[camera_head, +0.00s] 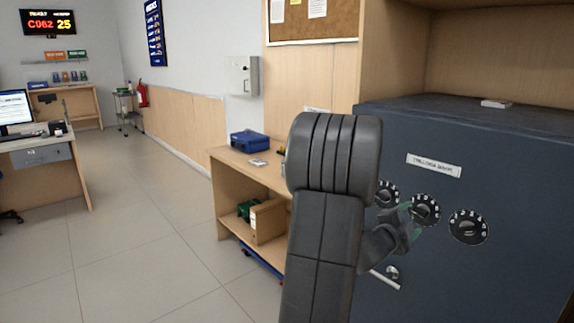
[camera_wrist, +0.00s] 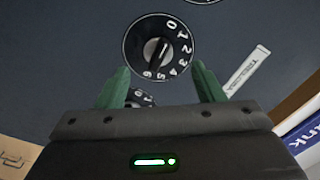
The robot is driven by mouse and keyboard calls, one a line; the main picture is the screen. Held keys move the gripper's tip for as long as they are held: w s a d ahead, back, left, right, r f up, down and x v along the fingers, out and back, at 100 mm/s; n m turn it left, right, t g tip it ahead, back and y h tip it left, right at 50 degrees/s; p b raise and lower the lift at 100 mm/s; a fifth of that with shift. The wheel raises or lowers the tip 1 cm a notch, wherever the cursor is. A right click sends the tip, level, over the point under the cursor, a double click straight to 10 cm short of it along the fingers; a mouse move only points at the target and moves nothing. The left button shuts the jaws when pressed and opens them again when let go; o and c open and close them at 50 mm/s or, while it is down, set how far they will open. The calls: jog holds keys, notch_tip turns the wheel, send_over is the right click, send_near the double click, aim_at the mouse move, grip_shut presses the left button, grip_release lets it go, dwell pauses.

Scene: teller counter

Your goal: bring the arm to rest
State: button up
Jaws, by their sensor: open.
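My arm reaches up in front of a dark blue safe (camera_head: 520,160) in the head view. My gripper (camera_head: 413,220) is close to the safe's front, beside the middle one of three black numbered dials (camera_head: 426,207). In the wrist view the two green fingers of my gripper (camera_wrist: 161,72) are spread apart, with nothing held between them. The numbered dial (camera_wrist: 174,28) shows beyond and between the fingertips. Its pointer is directed towards the lower numbers, near 5 or 6. I cannot tell if the fingers touch it.
Another dial (camera_head: 468,226) is at the right, and one (camera_head: 386,190) is partly behind my arm. A handle (camera_head: 392,273) is below. A wooden bench (camera_head: 225,182) with a blue box (camera_head: 249,141) stands left of my arm. The floor (camera_head: 140,240) at left is clear.

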jog(key=shift+s+a, duration=0.35)
jog(key=shift+a, duration=0.1)
